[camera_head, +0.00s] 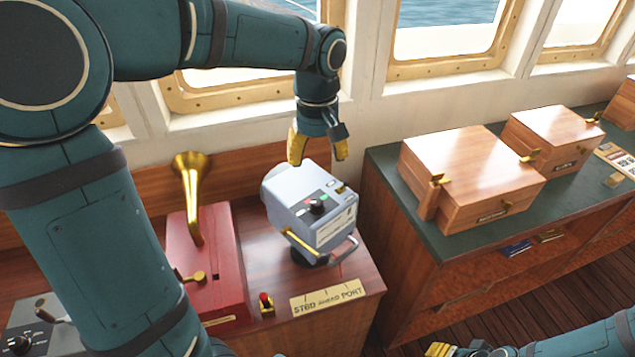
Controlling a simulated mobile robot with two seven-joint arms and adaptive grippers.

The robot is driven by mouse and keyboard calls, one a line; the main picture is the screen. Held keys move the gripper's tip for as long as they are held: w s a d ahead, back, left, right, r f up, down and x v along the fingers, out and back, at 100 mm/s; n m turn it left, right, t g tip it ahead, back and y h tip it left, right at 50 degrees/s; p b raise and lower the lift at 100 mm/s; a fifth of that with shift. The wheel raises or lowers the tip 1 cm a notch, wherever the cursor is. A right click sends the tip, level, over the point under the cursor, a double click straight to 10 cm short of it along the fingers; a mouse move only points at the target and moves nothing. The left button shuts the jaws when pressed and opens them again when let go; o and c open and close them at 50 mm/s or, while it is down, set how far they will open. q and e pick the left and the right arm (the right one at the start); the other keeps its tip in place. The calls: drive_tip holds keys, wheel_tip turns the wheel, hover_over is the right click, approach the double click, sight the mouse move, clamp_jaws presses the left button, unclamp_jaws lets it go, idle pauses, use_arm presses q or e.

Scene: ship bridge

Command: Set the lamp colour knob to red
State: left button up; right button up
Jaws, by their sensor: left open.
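The lamp (300,190) is a grey box standing on the wooden console. Its black colour knob (316,206) sits on the top face, with small red and green marks beside it. Which mark the knob points to is too small to tell. My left gripper (318,152) is open, with yellow fingertips pointing down. It appears above the back of the lamp, apart from the knob, with nothing between its fingers. My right gripper (440,349) shows only partly at the bottom edge, far from the lamp; its jaws cannot be made out.
A red box with a brass horn (192,200) stands left of the lamp. Wooden boxes (470,175) stand on the green-topped cabinet to the right. Windows line the back wall.

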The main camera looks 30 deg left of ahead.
sight(317, 202)
use_arm(q)
wheel_tip(317, 202, down, 14)
drive_tip(key=shift+w+a+r+b, duration=0.1)
drive_tip(key=shift+b, duration=0.75)
drive_tip(key=shift+c, duration=0.4)
clamp_jaws()
